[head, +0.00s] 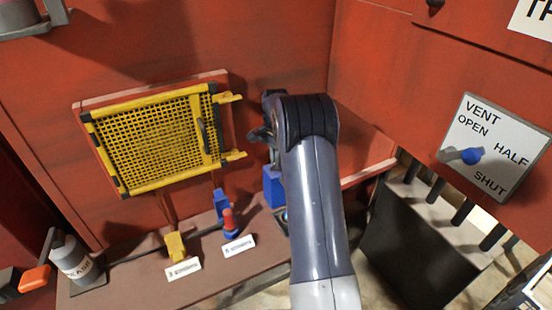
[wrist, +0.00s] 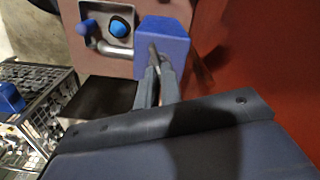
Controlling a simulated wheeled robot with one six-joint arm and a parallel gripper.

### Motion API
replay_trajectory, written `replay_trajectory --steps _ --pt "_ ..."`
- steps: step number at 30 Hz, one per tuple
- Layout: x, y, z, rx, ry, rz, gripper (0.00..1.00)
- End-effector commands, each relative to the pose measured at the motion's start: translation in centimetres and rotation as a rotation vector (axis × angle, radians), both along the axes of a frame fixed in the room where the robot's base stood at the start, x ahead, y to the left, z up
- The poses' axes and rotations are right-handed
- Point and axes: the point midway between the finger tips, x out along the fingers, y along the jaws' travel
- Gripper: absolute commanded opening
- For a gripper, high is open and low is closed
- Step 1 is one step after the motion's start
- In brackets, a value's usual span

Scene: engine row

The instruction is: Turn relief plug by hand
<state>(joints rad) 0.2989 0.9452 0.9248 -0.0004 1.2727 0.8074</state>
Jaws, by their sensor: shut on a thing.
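A blue block (wrist: 163,38), which looks like the relief plug, though no label on it shows, stands out at the red wall's lower edge in the wrist view. It also shows just left of my arm in the head view (head: 273,186). My gripper (wrist: 155,68) is at the near face of this block, its fingers close together and shut on it. The exact contact is partly hidden by the fingers. In the head view my arm hides most of the gripper.
A yellow mesh guard (head: 155,140) is on the wall at left. Blue, red and yellow fittings (head: 228,222) stand on the ledge. A vent selector plate (head: 495,145) is at right.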

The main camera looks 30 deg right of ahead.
Motion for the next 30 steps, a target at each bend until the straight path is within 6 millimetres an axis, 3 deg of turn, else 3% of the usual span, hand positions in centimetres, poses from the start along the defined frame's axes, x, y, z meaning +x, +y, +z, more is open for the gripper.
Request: replay_trajectory --steps 15,30 --pt "0.32 0.00 0.62 -0.001 -0.015 -0.365 0.00" --pt "0.35 0.03 0.62 0.000 -0.015 -0.447 0.00"
